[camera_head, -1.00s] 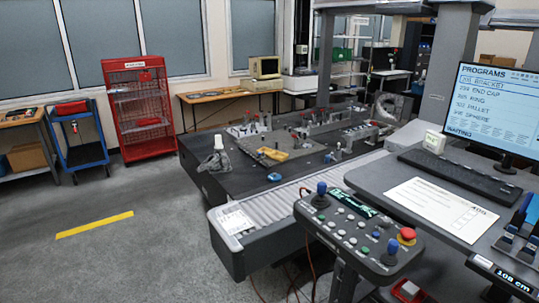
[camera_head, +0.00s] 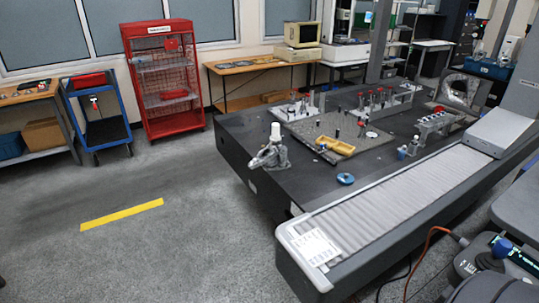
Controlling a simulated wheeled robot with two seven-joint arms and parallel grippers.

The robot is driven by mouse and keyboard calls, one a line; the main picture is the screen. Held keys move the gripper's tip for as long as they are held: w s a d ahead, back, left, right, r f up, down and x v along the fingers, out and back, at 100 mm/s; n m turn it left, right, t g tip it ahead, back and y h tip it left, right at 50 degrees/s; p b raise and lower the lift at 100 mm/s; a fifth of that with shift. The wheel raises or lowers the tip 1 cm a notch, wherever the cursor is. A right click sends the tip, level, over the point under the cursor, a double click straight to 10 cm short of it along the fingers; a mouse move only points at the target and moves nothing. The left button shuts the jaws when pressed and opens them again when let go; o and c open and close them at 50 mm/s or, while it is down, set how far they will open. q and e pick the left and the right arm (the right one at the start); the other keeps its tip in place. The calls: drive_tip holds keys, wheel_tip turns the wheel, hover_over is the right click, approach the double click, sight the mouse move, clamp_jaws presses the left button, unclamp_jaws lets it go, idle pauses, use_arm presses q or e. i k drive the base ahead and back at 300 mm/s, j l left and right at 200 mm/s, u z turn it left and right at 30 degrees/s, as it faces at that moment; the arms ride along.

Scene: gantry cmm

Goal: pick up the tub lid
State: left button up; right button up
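I cannot make out a tub or a tub lid for certain in the head view. A small blue ring-shaped piece (camera_head: 345,179) lies on the dark granite table (camera_head: 300,187), near its front edge. A yellow piece (camera_head: 336,146) lies on a grey plate farther back on the table. Neither of my grippers is in view.
A ribbed grey guard (camera_head: 400,205) runs along the table's near side. A control console (camera_head: 500,262) stands at the lower right, with an orange cable beside it. A red cage cart (camera_head: 165,80) and a blue trolley (camera_head: 95,110) stand at the back left. The left floor is clear.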

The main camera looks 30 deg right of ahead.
sight(345, 180)
drive_tip(key=i+j+z, duration=0.2)
drive_tip(key=i, duration=0.3)
drive_tip(key=i+j+z, duration=0.2)
drive_tip(key=i, duration=0.3)
drive_tip(key=i+j+z, duration=0.25)
drive_tip(key=i, duration=0.2)
drive_tip(key=i+l, duration=0.05)
